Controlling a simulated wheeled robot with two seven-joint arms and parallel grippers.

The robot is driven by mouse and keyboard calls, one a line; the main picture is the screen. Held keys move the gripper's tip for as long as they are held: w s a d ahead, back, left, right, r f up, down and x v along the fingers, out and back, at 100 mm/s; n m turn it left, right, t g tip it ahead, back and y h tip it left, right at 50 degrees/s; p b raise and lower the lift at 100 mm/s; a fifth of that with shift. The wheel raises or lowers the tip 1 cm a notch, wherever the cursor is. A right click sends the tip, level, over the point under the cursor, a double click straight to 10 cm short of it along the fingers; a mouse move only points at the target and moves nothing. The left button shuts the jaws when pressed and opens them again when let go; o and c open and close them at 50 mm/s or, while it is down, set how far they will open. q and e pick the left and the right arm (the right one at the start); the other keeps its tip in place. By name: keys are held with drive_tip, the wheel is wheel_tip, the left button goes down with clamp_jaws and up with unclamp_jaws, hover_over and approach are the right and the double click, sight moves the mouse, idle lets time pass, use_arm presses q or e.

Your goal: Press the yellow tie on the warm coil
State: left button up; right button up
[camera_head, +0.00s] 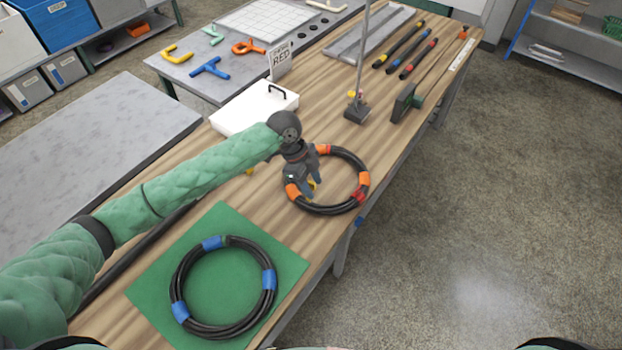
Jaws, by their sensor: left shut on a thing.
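The warm coil (345,206) is a black hose ring with orange and red ties, lying flat on the wooden table. My left gripper (309,191) is over the coil's left side, pointing down. It is shut on a small yellow piece, the yellow tie (312,185), which shows between the fingertips and is mostly hidden by them. The tie is at the coil's inner left edge; I cannot tell whether it touches the hose. My right gripper is not in view.
A second black coil (180,285) with blue ties lies on a green mat (225,215) in front. Coloured-banded tubes (418,58) lie at the back right.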

use_arm(q)
drive_tip(key=shift+w+f, duration=0.15)
drive_tip(key=shift+w, duration=0.1)
drive_tip(key=shift+s+p, duration=0.2)
drive_tip(key=shift+p, duration=0.1)
drive_tip(key=shift+f, duration=0.25)
drive_tip(key=shift+w+f, duration=0.1)
drive_tip(key=shift+f, duration=0.1)
drive_tip(key=shift+f+b, duration=0.4)
drive_tip(key=shift+f, duration=1.05)
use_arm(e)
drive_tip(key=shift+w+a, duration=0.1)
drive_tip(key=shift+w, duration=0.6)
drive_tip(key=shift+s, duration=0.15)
